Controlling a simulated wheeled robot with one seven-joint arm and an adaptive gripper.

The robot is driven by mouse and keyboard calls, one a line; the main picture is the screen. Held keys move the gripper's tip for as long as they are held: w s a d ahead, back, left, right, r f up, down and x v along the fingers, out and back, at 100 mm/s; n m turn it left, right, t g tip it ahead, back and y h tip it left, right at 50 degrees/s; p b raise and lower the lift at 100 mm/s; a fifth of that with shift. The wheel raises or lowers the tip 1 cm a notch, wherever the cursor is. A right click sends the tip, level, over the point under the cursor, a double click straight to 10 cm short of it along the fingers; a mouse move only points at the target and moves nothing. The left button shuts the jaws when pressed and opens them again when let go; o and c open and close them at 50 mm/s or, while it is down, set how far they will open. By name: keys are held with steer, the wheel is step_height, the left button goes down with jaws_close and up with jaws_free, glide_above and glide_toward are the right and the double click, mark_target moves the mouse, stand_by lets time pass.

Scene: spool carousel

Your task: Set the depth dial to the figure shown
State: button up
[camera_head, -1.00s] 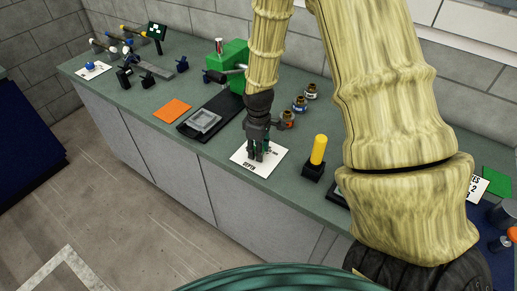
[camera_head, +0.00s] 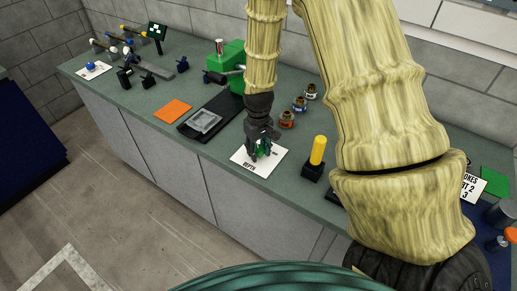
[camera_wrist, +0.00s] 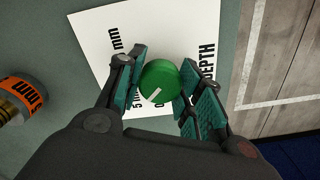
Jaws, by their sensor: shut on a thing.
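The depth dial is a round green knob (camera_wrist: 159,81) with a white pointer line, on a white card (camera_wrist: 97,40) marked DEPTH with figures in mm. My gripper (camera_wrist: 160,88) is shut on the knob, one teal-padded finger on each side. In the wrist view the pointer slants toward the lower left. The fingers hide part of the card and its figures. In the head view my gripper (camera_head: 264,150) stands over the card on the bench top, and the knob shows only as a bit of green. A sign (camera_head: 472,187) at the right, partly hidden by my arm, shows a 2 and a 3.
A yellow post on a black base (camera_head: 317,152) stands right of the card. Several orange-banded spools (camera_head: 300,104) stand behind. A black plate with a grey tray (camera_head: 205,122), an orange square (camera_head: 173,110) and a green machine (camera_head: 230,62) lie to the left.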

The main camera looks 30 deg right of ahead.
mark_target(257, 148)
steer(key=shift+w+m, duration=0.1)
steer(key=shift+m, duration=0.2)
steer(key=o, duration=1)
steer(key=shift+d, duration=0.2)
steer(key=shift+o, duration=0.2)
steer(key=shift+a, duration=0.15)
steer(key=shift+a, duration=0.25)
steer(key=shift+d+r, duration=0.1)
steer(key=shift+d, duration=0.15)
steer(key=shift+r, duration=0.25)
step_height(257, 148, up, 11)
steer(key=shift+a+r, duration=0.2)
